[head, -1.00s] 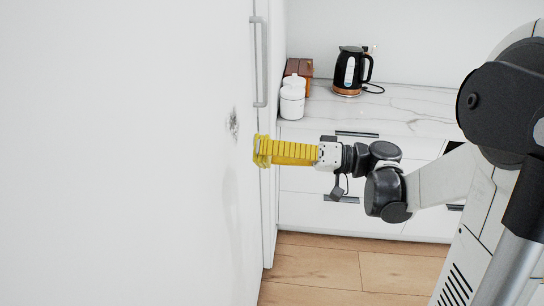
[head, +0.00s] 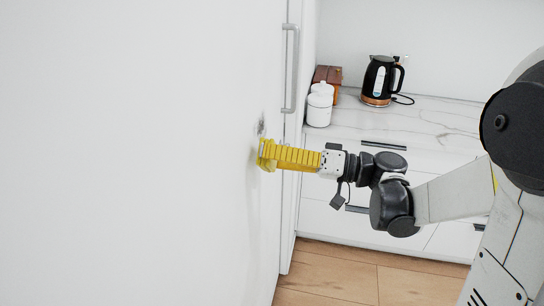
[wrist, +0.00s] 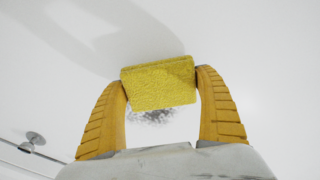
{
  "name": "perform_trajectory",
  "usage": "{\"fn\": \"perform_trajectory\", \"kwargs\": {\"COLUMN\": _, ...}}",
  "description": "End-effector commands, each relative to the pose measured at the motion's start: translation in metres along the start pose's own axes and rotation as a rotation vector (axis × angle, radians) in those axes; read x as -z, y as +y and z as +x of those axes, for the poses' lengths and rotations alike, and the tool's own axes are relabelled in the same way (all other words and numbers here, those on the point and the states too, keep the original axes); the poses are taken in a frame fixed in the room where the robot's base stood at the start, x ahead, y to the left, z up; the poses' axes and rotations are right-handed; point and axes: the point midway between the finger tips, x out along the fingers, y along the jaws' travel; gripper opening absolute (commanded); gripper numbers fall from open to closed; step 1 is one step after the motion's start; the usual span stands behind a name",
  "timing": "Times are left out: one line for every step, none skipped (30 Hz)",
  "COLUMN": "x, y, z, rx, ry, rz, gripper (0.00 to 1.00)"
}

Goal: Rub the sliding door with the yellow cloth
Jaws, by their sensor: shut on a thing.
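The sliding door (head: 140,150) is a large, plain white panel filling the left of the head view. A dark grey smudge (head: 261,127) marks it; in the wrist view the smudge (wrist: 152,118) shows just below the cloth, partly covered by it. My gripper (head: 268,155) has yellow ribbed fingers and is shut on the yellow cloth (wrist: 158,84), a folded, textured block between the fingertips. In the head view the cloth is at the door's face, just below the smudge. I cannot tell whether it touches the door.
A long vertical handle (head: 290,70) stands out above and right of my gripper. A marble counter (head: 440,118) behind carries a black kettle (head: 379,80), white canisters (head: 319,108) and a brown box (head: 328,76). The wooden floor (head: 330,280) below is clear.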

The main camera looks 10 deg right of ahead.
Motion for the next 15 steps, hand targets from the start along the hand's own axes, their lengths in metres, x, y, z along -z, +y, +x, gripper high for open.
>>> {"fn": "perform_trajectory", "kwargs": {"x": 0.0000, "y": 0.0000, "z": -0.0001, "rx": 0.000, "ry": 0.000, "rz": 0.000, "gripper": 0.58}}
{"fn": "perform_trajectory", "kwargs": {"x": 0.0001, "y": 0.0000, "z": -0.0001, "rx": 0.000, "ry": 0.000, "rz": 0.000, "gripper": 0.58}}
{"fn": "perform_trajectory", "kwargs": {"x": 0.0000, "y": 0.0000, "z": 0.0000, "rx": 0.000, "ry": 0.000, "rz": 0.000, "gripper": 0.58}}
{"fn": "perform_trajectory", "kwargs": {"x": 0.0000, "y": 0.0000, "z": 0.0002, "rx": 0.000, "ry": 0.000, "rz": 0.000, "gripper": 0.58}}
{"fn": "perform_trajectory", "kwargs": {"x": 0.0000, "y": 0.0000, "z": 0.0005, "rx": 0.000, "ry": 0.000, "rz": 0.000, "gripper": 0.58}}
{"fn": "perform_trajectory", "kwargs": {"x": 0.0000, "y": 0.0000, "z": 0.0011, "rx": 0.000, "ry": 0.000, "rz": 0.000, "gripper": 0.58}}
{"fn": "perform_trajectory", "kwargs": {"x": 0.0000, "y": 0.0000, "z": 0.0016, "rx": 0.000, "ry": 0.000, "rz": 0.000, "gripper": 0.58}}
{"fn": "perform_trajectory", "kwargs": {"x": 0.0001, "y": 0.0000, "z": 0.0022, "rx": 0.000, "ry": 0.000, "rz": 0.000, "gripper": 0.58}}
{"fn": "perform_trajectory", "kwargs": {"x": 0.0001, "y": 0.0001, "z": 0.0030, "rx": 0.000, "ry": 0.000, "rz": 0.000, "gripper": 0.58}}
{"fn": "perform_trajectory", "kwargs": {"x": 0.0001, "y": 0.0001, "z": 0.0036, "rx": 0.000, "ry": 0.000, "rz": 0.000, "gripper": 0.58}}
{"fn": "perform_trajectory", "kwargs": {"x": 0.0001, "y": 0.0001, "z": 0.0042, "rx": 0.000, "ry": 0.000, "rz": 0.000, "gripper": 0.58}}
{"fn": "perform_trajectory", "kwargs": {"x": 0.0001, "y": 0.0001, "z": 0.0050, "rx": 0.000, "ry": 0.000, "rz": 0.000, "gripper": 0.58}}
{"fn": "perform_trajectory", "kwargs": {"x": 0.0000, "y": 0.0001, "z": 0.0057, "rx": 0.000, "ry": 0.000, "rz": 0.000, "gripper": 0.58}}
{"fn": "perform_trajectory", "kwargs": {"x": 0.0000, "y": 0.0000, "z": 0.0063, "rx": 0.000, "ry": 0.000, "rz": 0.000, "gripper": 0.58}}
{"fn": "perform_trajectory", "kwargs": {"x": 0.0000, "y": 0.0000, "z": 0.0072, "rx": 0.001, "ry": -0.001, "rz": 0.000, "gripper": 0.58}}
